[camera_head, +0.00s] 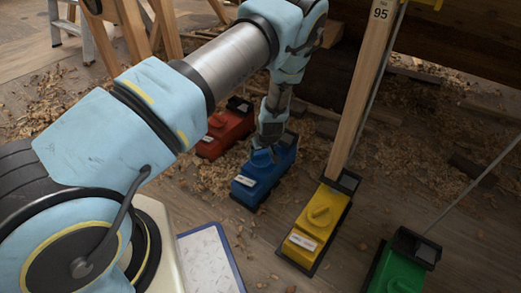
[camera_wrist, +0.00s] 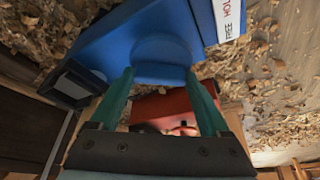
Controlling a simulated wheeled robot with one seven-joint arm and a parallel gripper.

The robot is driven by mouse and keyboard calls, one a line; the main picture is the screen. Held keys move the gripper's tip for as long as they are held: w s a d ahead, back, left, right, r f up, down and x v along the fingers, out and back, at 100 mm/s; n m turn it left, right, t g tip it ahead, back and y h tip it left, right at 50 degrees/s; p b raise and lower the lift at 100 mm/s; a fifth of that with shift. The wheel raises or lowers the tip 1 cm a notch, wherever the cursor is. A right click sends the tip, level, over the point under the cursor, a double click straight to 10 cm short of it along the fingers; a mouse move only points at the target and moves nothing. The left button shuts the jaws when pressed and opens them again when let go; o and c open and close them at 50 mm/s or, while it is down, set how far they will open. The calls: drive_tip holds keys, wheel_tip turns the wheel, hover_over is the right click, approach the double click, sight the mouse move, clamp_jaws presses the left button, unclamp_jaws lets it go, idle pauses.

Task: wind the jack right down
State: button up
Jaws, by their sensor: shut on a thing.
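My gripper (camera_head: 263,150) points down at the blue jack-like unit (camera_head: 254,185), which lies on the floor in the middle of the head view. In the wrist view the same blue unit (camera_wrist: 110,40) has a round raised knob (camera_wrist: 160,52) on its face. My gripper's two teal fingers (camera_wrist: 160,78) are shut on this knob, one on each side. A white label (camera_wrist: 229,18) on the unit is partly legible as "FREE HOL", cut off by the frame edge. A dark open socket (camera_wrist: 73,82) is at the unit's end. The finger tips' exact contact is partly hidden.
A red unit (camera_head: 222,132) lies behind left, a yellow unit (camera_head: 311,240) to the right with a wooden post (camera_head: 362,90) standing at its socket, and a green unit (camera_head: 395,272) at lower right by a thin line. A blue-edged board (camera_head: 208,258) lies in front. Shavings litter the floor.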

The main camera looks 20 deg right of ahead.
drive_tip(key=shift+n, duration=0.5)
drive_tip(key=o, duration=1.2)
drive_tip(key=p+v, duration=0.4)
drive_tip(key=v, duration=0.6)
drive_tip(key=shift+s+d+r, duration=0.1)
drive_tip(key=shift+d+r, duration=0.1)
drive_tip(key=shift+r, duration=0.15)
